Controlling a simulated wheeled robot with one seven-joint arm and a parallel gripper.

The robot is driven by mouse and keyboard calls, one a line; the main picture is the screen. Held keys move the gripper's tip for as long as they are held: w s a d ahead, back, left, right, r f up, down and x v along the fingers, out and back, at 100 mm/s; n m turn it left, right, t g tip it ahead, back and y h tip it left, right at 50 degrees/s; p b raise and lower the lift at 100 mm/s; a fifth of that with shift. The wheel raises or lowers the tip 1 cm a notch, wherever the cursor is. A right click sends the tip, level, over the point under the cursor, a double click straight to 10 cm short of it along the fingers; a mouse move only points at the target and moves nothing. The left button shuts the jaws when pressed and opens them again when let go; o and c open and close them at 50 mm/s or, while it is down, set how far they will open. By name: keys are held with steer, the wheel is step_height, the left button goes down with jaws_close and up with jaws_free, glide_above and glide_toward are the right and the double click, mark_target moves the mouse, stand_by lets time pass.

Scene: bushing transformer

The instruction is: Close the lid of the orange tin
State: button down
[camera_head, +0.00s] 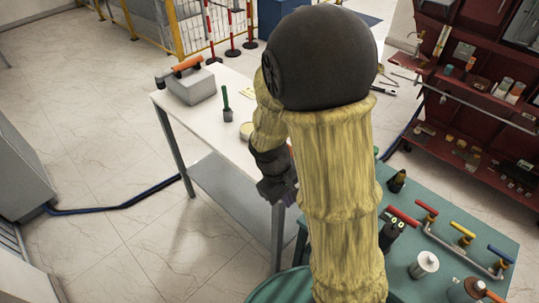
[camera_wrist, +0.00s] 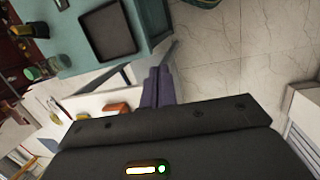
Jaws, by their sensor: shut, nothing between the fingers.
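My gripper (camera_wrist: 158,72) is shut and empty in the wrist view, its two purple-grey fingers together over the floor beside the tables. In the head view my gripper (camera_head: 288,196) shows only in part, low beside the white table's near edge, with my yellow-sleeved arm in front. A small orange object (camera_wrist: 116,108) lies on the white surface in the wrist view, left of the fingers and apart from them. It may be the orange tin; it is too small to tell its lid. In the head view I cannot make out the orange tin; my arm hides part of the white table.
The green table (camera_head: 455,213) holds tools and valves. A dark tray (camera_wrist: 106,32) lies on a teal surface. Open floor lies left.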

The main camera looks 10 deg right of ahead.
steer(key=w+a+f+n+t+h+b, duration=0.2)
steer(key=w+f+n+h, duration=0.6)
steer(key=n+h, duration=0.15)
steer(key=w+a+n+t+h+b, duration=0.1)
steer(key=w+a+n+t+h, duration=0.2)
steer(key=w+a+n+t, duration=0.4)
steer(key=a+n+t, duration=0.1)
steer(key=a+n, duration=0.1)
steer(key=shift+w+a+r+t+h+b, duration=0.2)
steer(key=shift+a+t+h+b, duration=0.1)
steer(key=shift+h+b, duration=0.05)
steer(key=shift+s+d, duration=0.1)
steer(key=p+x, duration=0.5)
steer(key=x, duration=0.9)
steer(key=shift+p, duration=0.35)
